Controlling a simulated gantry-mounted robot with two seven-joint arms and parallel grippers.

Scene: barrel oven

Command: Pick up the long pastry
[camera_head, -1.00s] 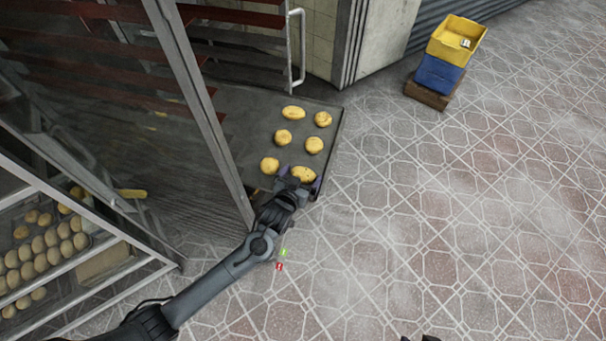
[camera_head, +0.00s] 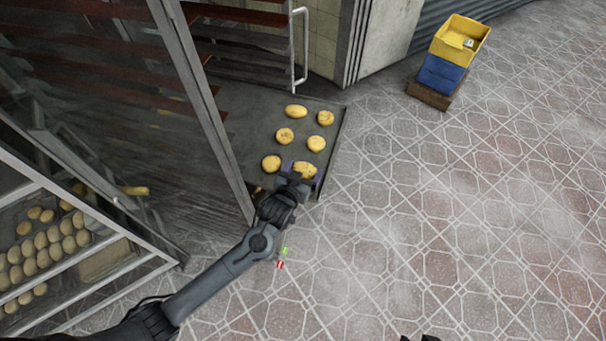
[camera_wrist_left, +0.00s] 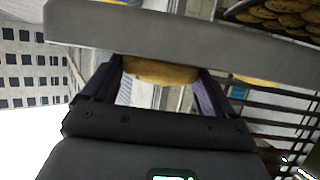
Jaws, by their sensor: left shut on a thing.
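A long golden pastry (camera_head: 305,169) is at the front right corner of the dark tray (camera_head: 252,128). My left gripper (camera_head: 303,172) is around it, with purple fingers on either side. In the left wrist view the pastry (camera_wrist_left: 160,70) sits between the two fingers of the left gripper (camera_wrist_left: 160,85), which is shut on it. A grey bar, apparently the tray's edge, crosses just beyond the fingers there. I cannot tell whether the pastry still touches the tray. Small dark tips at the bottom edge of the head view may be my right gripper.
Several other pastries (camera_head: 285,136) lie on the tray. A glass door frame (camera_head: 208,115) stands close left of my left arm. A rack of rolls (camera_head: 45,250) is at lower left. Yellow and blue crates (camera_head: 440,72) stand at upper right. The tiled floor to the right is clear.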

